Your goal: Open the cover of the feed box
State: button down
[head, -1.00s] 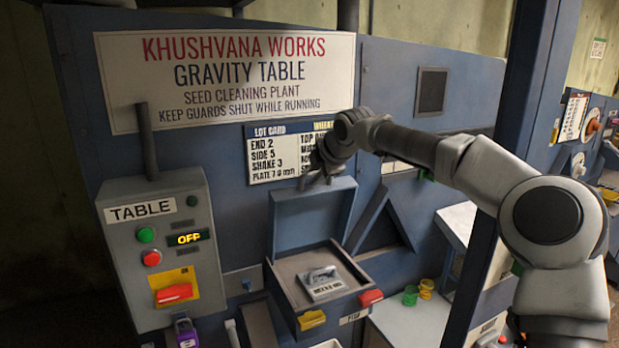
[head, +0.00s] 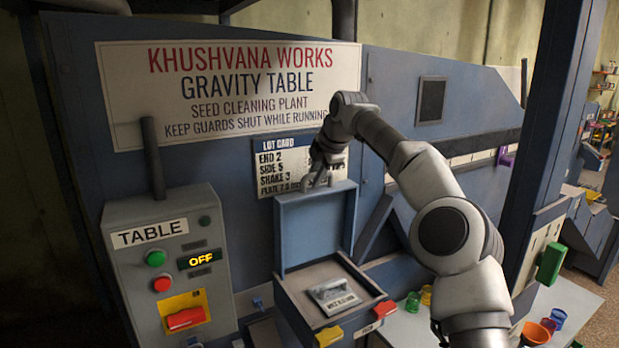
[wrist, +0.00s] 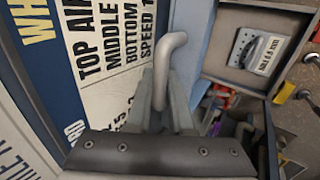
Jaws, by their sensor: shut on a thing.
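The feed box (head: 318,318) is a dark open-topped box on the front of the machine. Its blue-grey cover (head: 313,228) stands raised, about upright, at the back of the opening. My gripper (head: 318,178) is at the cover's top edge, shut on the cover's handle. In the wrist view the bent grey handle (wrist: 168,58) rises between the fingers of my gripper (wrist: 166,105). A grey metal piece with a label (head: 335,297) lies inside the open box, and it also shows in the wrist view (wrist: 254,50).
A grey control box (head: 165,250) marked TABLE, its display reading OFF, stands left. A lot card (head: 275,165) is on the panel behind my gripper. Yellow (head: 329,335) and red (head: 385,308) tabs are on the feed box front. A blue post (head: 540,150) stands right.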

jog(key=shift+w+a, duration=0.15)
jog(key=shift+w, duration=0.05)
dwell(0.3)
jog(key=c, duration=0.8)
grip_release()
jog(key=v, duration=1.7)
jog(key=shift+r, duration=0.35)
jog(key=shift+w+a, duration=0.1)
jog(key=shift+a, duration=0.05)
